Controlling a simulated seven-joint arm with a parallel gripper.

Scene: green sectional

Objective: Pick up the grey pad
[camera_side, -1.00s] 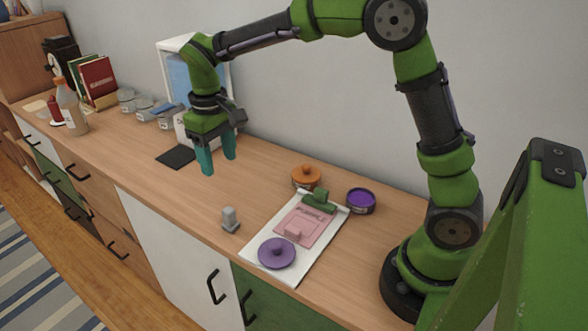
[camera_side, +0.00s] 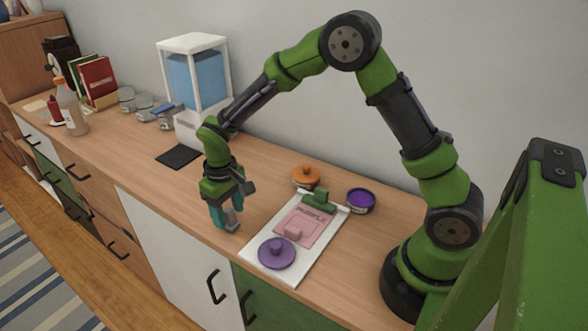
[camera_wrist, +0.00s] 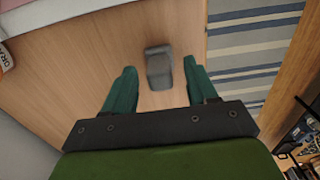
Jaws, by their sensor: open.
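The grey pad (camera_side: 233,221) is a small grey block with an upright handle near the front edge of the wooden counter. In the side view my gripper (camera_side: 227,212) is down at it, with teal fingers partly hiding it. In the wrist view the grey pad (camera_wrist: 158,66) sits between and slightly beyond the two fingertips (camera_wrist: 157,72). The gripper is open and holds nothing.
A white clipboard (camera_side: 265,233) lies to the right with a purple lidded disc (camera_side: 277,253) and a pink piece (camera_side: 293,233). An orange pot (camera_side: 305,178) and purple pot (camera_side: 360,200) stand behind. A black mat (camera_side: 178,157) lies left. The counter's front edge is close.

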